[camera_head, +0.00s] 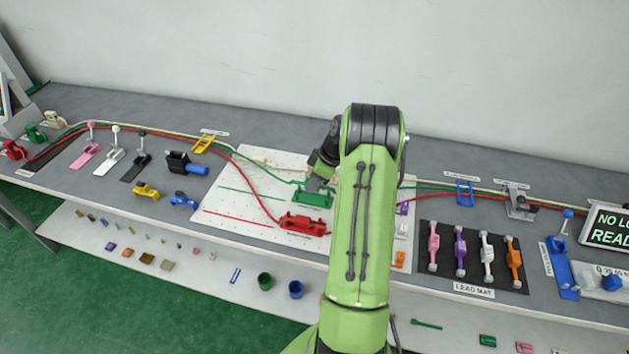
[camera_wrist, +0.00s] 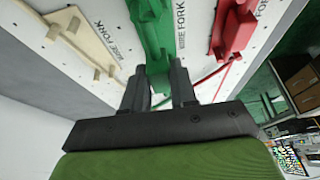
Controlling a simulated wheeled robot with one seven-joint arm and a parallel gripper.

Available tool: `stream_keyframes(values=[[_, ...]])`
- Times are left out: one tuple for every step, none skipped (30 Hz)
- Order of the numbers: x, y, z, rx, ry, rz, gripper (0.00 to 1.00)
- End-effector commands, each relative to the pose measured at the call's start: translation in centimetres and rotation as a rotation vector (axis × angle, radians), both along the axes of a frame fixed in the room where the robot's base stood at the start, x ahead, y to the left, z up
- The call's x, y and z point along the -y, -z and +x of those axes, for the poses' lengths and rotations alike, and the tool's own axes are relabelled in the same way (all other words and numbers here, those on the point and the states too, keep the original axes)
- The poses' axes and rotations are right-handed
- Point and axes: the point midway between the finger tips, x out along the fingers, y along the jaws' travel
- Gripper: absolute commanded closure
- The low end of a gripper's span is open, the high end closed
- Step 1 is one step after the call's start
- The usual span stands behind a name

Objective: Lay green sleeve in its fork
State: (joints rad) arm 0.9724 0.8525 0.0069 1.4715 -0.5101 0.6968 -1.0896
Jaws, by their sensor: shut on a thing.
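The green fork (camera_head: 313,200) stands on the white pegboard, with the red fork (camera_head: 304,225) in front of it. My gripper (camera_head: 318,184) is low over the back of the green fork. In the wrist view the green fork (camera_wrist: 154,30) runs up from between my fingertips (camera_wrist: 158,72). My gripper is shut on the green sleeve (camera_wrist: 160,84), which shows only as a green patch between the fingers. How far the sleeve sits inside the fork I cannot tell. The green cable (camera_head: 270,176) comes in from the left.
The red fork (camera_wrist: 234,28) and a cream fork (camera_wrist: 80,35) flank the green one in the wrist view. The white pegboard (camera_head: 235,215) has bare room at left. A lead mat (camera_head: 450,280) with several coloured leads lies right of my arm. My arm hides part of the board.

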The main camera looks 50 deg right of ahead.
Motion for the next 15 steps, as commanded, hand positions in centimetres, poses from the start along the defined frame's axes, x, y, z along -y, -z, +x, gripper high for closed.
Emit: stream_keyframes(values=[[0.00, 0.05, 0.01, 0.000, 0.000, 0.000, 1.00], [-0.01, 0.04, 0.01, 0.000, 0.000, 0.000, 1.00], [0.00, 0.02, 0.01, 0.000, 0.000, 0.000, 1.00], [-0.01, 0.01, 0.02, 0.000, 0.000, 0.000, 1.00], [-0.01, 0.01, 0.02, 0.000, 0.000, 0.000, 1.00], [-0.01, 0.03, 0.01, 0.000, 0.000, 0.000, 1.00], [-0.01, 0.06, 0.01, 0.000, 0.000, 0.000, 1.00], [-0.01, 0.11, 0.01, 0.000, 0.000, 0.000, 1.00], [-0.01, 0.22, 0.01, 0.000, 0.000, 0.000, 1.00], [-0.01, 0.33, 0.02, 0.000, 0.000, 0.000, 1.00], [0.00, 0.45, 0.02, 0.000, 0.000, 0.000, 1.00], [0.00, 0.61, 0.02, 0.000, 0.000, 0.000, 1.00], [0.00, 0.73, 0.02, 0.000, 0.000, 0.000, 1.00], [0.00, 0.84, 0.02, 0.000, 0.000, 0.000, 1.00], [0.00, 0.98, 0.03, 0.000, 0.000, 0.000, 1.00]])
